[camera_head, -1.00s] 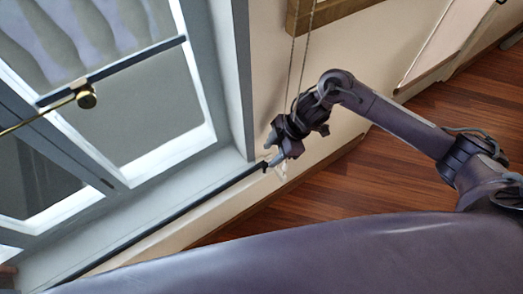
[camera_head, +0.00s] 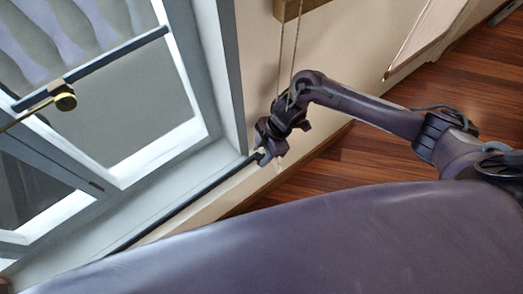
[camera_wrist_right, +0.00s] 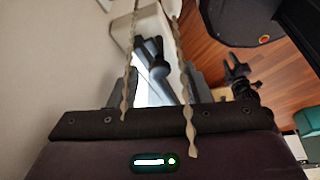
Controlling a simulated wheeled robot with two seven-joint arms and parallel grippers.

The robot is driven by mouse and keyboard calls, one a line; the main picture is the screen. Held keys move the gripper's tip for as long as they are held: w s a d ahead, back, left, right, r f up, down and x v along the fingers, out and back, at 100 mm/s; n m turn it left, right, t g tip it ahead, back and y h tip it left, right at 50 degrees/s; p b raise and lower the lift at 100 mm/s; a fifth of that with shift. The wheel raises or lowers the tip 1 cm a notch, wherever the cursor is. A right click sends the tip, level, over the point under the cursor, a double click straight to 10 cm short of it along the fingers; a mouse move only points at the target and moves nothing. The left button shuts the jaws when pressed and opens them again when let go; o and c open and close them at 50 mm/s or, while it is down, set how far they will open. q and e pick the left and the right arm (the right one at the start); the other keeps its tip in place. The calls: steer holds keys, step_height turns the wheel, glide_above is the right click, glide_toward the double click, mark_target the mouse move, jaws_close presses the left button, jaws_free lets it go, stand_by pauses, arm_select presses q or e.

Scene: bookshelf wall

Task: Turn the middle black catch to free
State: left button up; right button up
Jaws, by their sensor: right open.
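No black catch can be made out for sure in either view. My right gripper (camera_head: 261,157) is in the middle of the head view, beside the lower right corner of the window frame (camera_head: 225,120). It is open, and no held object shows. In the right wrist view its two fingers (camera_wrist_right: 164,85) stand apart. A dark, rounded shape (camera_wrist_right: 155,62) shows between or beyond them against a bright patch; I cannot tell what it is or whether the fingers touch it. My left gripper is not in view.
Two twisted cords (camera_head: 280,55) hang from a wooden edge (camera_head: 300,8) down to my right wrist and cross the wrist view (camera_wrist_right: 184,75). Wooden floor (camera_head: 390,150) lies at right.

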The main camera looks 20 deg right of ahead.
steer(key=shift+c, duration=1)
steer(key=c, duration=0.7)
steer(key=shift+s+r+m+p, duration=0.1)
steer(key=shift+r+m+p, duration=0.1)
steer(key=shift+m+p, duration=0.4)
jaws_close()
steer(key=shift+t+p, duration=0.3)
steer(key=shift+p, duration=0.15)
steer(key=shift+f, duration=0.15)
steer(key=o, duration=0.9)
jaws_free()
